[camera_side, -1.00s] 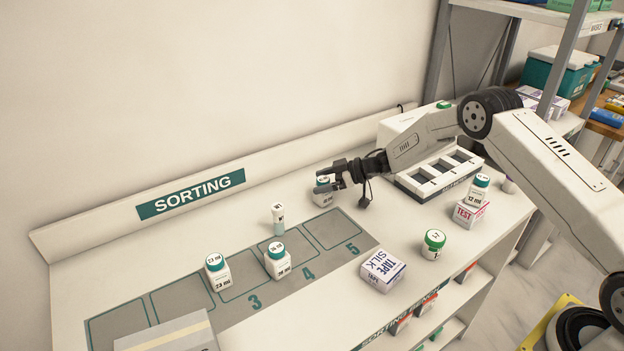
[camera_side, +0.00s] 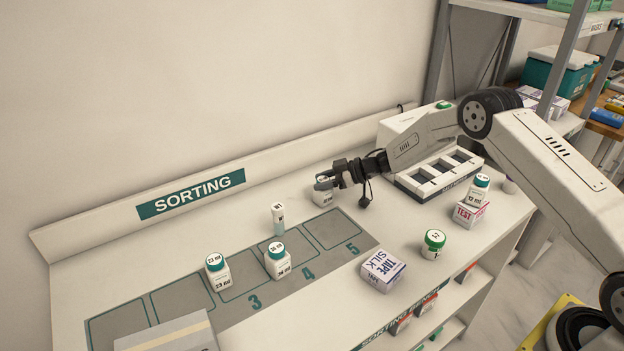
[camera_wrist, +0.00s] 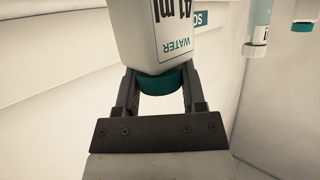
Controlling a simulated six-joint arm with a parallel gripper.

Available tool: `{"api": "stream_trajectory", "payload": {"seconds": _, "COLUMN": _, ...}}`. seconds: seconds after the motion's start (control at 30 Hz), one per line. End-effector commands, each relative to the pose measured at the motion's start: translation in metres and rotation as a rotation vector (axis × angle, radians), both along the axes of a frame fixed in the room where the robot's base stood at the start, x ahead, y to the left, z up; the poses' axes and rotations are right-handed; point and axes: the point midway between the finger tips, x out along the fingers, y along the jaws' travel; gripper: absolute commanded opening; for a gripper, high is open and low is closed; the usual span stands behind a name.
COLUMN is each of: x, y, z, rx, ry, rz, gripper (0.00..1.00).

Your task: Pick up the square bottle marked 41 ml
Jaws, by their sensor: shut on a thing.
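The square white bottle with a teal cap (camera_side: 324,198) is at the back of the bench, behind compartment 5. In the wrist view the bottle (camera_wrist: 157,28) shows an upside-down label reading "WATER" and "41 ml". My gripper (camera_side: 325,180) comes in from the right at the top of the bottle. In the wrist view its fingers (camera_wrist: 158,84) are on both sides of the teal cap and shut on it. The bottle looks upright in the side view. I cannot tell whether its base touches the bench.
A white tube (camera_side: 278,217) and two square bottles, marked 23 ml (camera_side: 218,275) and 26 ml (camera_side: 278,264), stand to the left. A silk tape box (camera_side: 382,271) and green-capped jar (camera_side: 432,246) are in front.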

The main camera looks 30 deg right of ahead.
Motion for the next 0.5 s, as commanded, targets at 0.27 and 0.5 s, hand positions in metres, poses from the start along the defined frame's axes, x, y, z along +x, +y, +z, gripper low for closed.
{"api": "stream_trajectory", "payload": {"seconds": 0.27, "x": 0.001, "y": 0.0, "z": 0.01, "rx": -0.001, "ry": -0.003, "rz": 0.001, "gripper": 0.0}}
{"api": "stream_trajectory", "payload": {"seconds": 0.5, "x": 0.0, "y": 0.0, "z": 0.034, "rx": -0.001, "ry": -0.002, "rz": 0.0, "gripper": 0.0}}
